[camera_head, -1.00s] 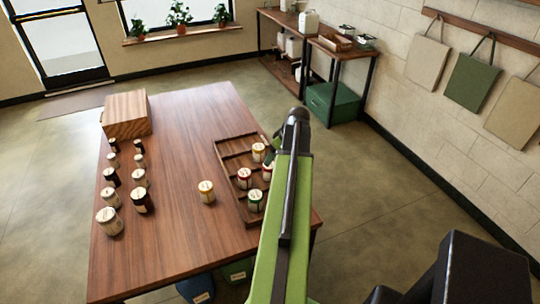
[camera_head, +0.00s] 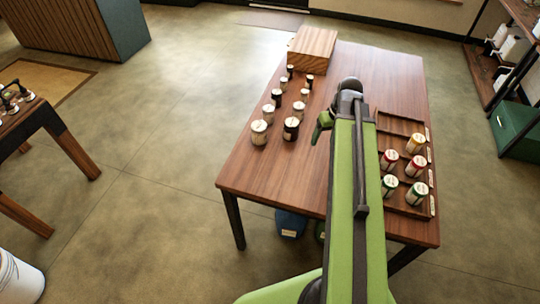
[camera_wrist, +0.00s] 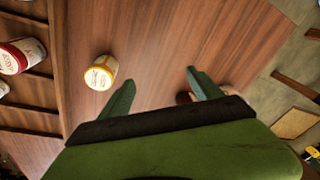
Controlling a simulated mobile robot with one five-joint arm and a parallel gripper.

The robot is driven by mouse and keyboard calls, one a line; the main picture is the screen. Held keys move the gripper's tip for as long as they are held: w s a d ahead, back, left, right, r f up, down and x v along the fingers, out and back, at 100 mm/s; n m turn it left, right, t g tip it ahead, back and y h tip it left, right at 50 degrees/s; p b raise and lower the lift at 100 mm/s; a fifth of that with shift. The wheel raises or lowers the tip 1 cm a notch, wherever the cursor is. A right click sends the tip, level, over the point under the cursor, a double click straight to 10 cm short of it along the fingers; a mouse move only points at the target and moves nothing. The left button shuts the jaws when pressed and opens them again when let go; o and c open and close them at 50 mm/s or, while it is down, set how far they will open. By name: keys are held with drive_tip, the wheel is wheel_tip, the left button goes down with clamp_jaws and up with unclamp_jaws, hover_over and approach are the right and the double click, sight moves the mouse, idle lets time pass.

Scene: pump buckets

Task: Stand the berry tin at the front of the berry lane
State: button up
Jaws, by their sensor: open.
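My gripper (camera_wrist: 161,78) is open and empty in the wrist view, its two green fingers spread above the table. Part of it shows in the head view (camera_head: 322,126), beside the arm's end. A loose tin with a yellow band (camera_wrist: 101,72) stands on the table, left of the fingers and apart from them. In the head view my arm hides its place. The tray (camera_head: 402,124) on the table's right side is divided into lanes. It holds two red-banded tins (camera_head: 389,161), a yellow one (camera_head: 416,143) and two green ones (camera_head: 390,186). I cannot read which is berry.
Several jars with dark or pale lids (camera_head: 291,128) stand in two rows on the table's left. A wooden box (camera_head: 312,48) stands at the far end. Another table (camera_head: 30,125) is at the left. The floor between (camera_head: 150,160) is clear.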

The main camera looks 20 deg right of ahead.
drive_tip(key=a+g+h, duration=0.1)
drive_tip(key=a, duration=2.4)
drive_tip(key=shift+s+f+n+g, duration=0.15)
drive_tip(key=shift+s+n+g, duration=0.15)
drive_tip(key=shift+a, duration=0.15)
